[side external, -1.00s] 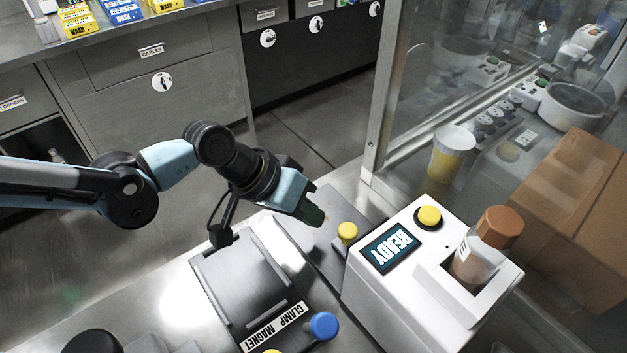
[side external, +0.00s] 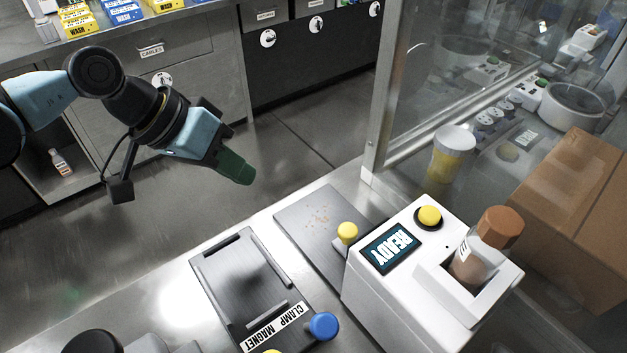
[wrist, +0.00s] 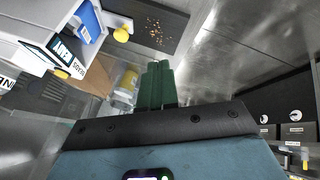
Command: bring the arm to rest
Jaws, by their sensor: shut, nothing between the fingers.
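My gripper (side external: 238,170) is in the upper left of the side external view, in the air above the floor beyond the bench edge. Its green fingers are shut with nothing between them. In the wrist view the two fingers (wrist: 156,84) lie side by side, closed. No object touches the gripper.
The bench holds a clamp magnet plate (side external: 238,275) with a blue knob (side external: 323,325). A glass pane (side external: 440,60) stands behind.

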